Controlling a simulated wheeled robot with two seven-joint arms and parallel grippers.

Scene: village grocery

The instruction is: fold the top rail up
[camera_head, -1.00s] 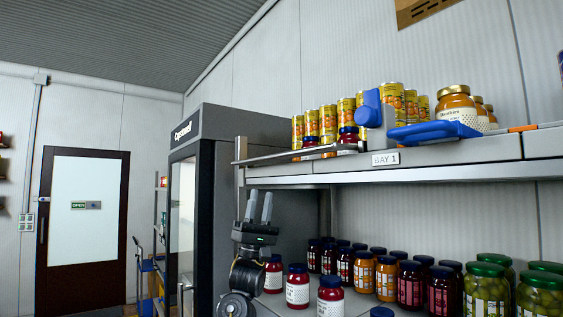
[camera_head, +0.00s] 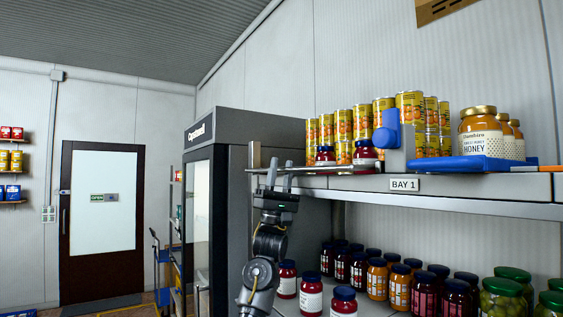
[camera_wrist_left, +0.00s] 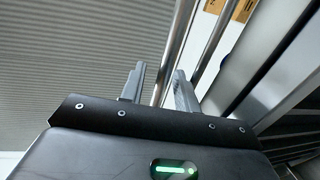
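The top rail (camera_head: 325,169) is a thin metal bar along the front edge of the top shelf (camera_head: 340,183), lying low in front of the jars and cans. My left gripper (camera_head: 281,174) is at the rail's left part, fingers pointing up, open. In the left wrist view, a metal bar (camera_wrist_left: 176,55) runs between the two open fingers (camera_wrist_left: 158,84), and a second bar (camera_wrist_left: 216,38) passes to their right. I cannot tell whether the fingers touch the bar. My right gripper is not in view.
A grey bracket with a blue knob (camera_head: 387,137) and a blue tray (camera_head: 462,163) sit on the top shelf. Yellow cans (camera_head: 410,112) and honey jars (camera_head: 480,130) stand there. Jars (camera_head: 311,292) fill the lower shelf. A tall cooler (camera_head: 235,150) stands left of the shelves.

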